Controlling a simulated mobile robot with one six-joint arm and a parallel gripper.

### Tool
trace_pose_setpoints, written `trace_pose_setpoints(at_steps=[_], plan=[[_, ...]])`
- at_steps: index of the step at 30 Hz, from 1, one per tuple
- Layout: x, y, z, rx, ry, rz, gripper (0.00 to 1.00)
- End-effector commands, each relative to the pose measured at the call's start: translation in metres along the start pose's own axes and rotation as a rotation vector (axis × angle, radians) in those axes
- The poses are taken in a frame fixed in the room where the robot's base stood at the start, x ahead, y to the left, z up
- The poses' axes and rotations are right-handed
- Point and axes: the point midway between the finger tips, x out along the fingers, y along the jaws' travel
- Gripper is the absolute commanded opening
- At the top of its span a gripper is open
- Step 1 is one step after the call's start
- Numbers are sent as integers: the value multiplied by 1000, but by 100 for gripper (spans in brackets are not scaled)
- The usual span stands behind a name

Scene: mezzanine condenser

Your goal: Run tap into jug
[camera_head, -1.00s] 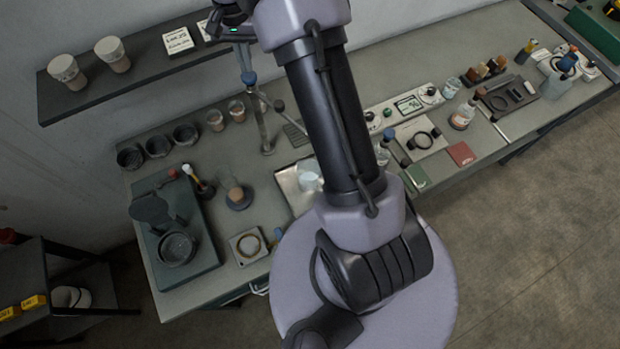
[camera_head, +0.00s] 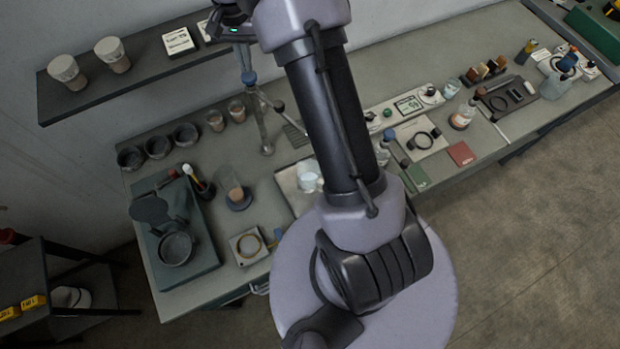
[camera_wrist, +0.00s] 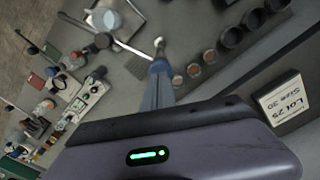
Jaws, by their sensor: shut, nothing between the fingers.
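The tap (camera_head: 264,128) is a slim metal post at the back of the bench, with a side arm ending in a dark knob. It shows partly in the wrist view (camera_wrist: 160,45), beyond my fingers. The jug looks to be the clear vessel (camera_head: 308,180) on a pale tray (camera_head: 289,188), partly behind my arm. It shows in the wrist view as well (camera_wrist: 105,19). My gripper (camera_head: 249,77) is shut and empty, its blue fingertips close to the tap's top. In the wrist view the fingertips (camera_wrist: 159,66) hide part of the tap; I cannot tell whether they touch.
A wall shelf (camera_head: 130,77) with pale-lidded cups lies left of my gripper. Dark cups (camera_head: 158,146) line the bench's back edge. A green board with a dark pan (camera_head: 176,249) is at left. A panel (camera_head: 405,106) and small items fill the right.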

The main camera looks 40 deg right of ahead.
Motion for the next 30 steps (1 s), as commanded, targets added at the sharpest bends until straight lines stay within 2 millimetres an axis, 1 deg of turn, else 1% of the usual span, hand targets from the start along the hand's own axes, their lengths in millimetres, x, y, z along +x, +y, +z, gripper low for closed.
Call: trace_pose_setpoints(at_steps=[17,30], plan=[[1,0,0,0,0,0,0],[14,0,0,0,0,0,0]])
